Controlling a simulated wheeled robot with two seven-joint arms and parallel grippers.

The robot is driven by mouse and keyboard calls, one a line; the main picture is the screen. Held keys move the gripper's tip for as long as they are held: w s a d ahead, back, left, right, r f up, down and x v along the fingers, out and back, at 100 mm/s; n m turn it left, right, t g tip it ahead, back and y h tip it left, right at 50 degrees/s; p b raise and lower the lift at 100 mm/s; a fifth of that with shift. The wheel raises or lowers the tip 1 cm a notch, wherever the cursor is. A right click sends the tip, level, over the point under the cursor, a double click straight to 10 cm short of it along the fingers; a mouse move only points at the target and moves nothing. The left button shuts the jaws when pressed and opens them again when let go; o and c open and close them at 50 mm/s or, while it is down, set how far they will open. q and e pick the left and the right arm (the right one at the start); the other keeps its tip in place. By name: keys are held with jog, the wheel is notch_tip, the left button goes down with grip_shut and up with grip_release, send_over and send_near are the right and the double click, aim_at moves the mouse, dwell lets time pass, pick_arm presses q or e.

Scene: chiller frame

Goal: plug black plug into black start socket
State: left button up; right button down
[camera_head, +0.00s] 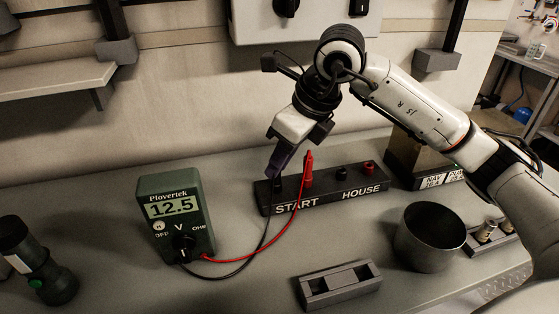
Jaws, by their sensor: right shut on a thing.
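My right gripper (277,168) reaches down to the left end of the black terminal block (325,193), over the side lettered START. It is shut on the black plug (277,182), which is mostly hidden by the fingers. The plug is at the black start socket, which I cannot make out separately; I cannot tell if the plug is seated. The black lead (262,238) runs from there to the green meter (177,212), which reads 12.5. The red plug (308,168) stands upright at the START side, right of my gripper. My left gripper is not in view.
The HOUSE side has a red socket (370,167). A metal cup (429,238), a grey slotted holder (340,285) and a battery tray (488,237) are in front and right. A flashlight (38,262) stands at left. The red lead (286,232) crosses the bench.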

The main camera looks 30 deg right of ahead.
jog(key=c, duration=1.6)
grip_release()
jog(key=shift+f, duration=0.15)
jog(key=shift+c, duration=0.2)
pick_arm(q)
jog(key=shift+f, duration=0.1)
